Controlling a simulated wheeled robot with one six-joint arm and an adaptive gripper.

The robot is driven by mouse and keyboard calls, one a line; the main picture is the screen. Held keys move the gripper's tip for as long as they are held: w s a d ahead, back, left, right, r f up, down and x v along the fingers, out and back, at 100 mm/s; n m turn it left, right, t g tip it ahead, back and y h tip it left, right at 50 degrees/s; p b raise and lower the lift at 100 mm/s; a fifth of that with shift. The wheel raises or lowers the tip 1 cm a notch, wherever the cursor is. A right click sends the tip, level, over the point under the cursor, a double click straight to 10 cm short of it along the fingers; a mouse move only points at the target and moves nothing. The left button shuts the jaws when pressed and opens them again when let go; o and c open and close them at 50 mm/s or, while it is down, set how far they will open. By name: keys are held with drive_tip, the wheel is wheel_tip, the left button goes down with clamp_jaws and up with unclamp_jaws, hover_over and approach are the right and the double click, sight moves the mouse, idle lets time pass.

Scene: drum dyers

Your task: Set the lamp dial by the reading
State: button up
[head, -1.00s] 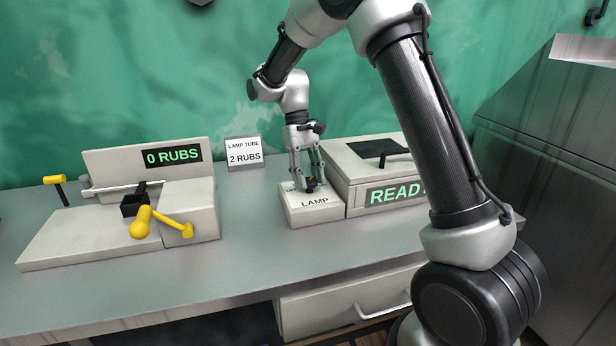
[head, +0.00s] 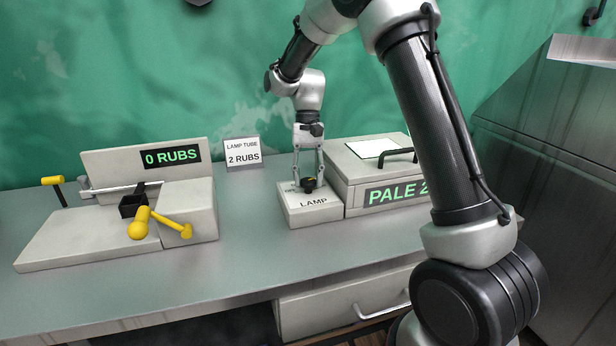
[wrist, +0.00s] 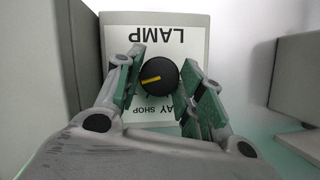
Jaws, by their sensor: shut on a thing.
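The lamp dial (head: 310,185) is a black round knob with a yellow pointer line, on the white-topped block (head: 314,212) marked LAMP. In the wrist view the dial (wrist: 158,80) lies between the finger pads, and its yellow line runs roughly sideways, tilted a little. Labels under it read SHOP and a partly hidden word ending in AY. My gripper (head: 308,178) points down and is shut on the dial. The reading display (head: 396,193) on the grey box shows PALE 2 in green; my arm covers its right end. The box's top window (head: 378,148) is bright white.
A small sign (head: 243,153) reads LAMP TUBE, 2 RUBS. At the left stands a rubbing device (head: 120,225) with yellow handles and a display (head: 172,156) reading 0 RUBS. Bench space between it and the lamp block is clear.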

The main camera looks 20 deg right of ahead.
drive_tip(key=o, duration=1)
drive_tip(key=v, duration=1.2)
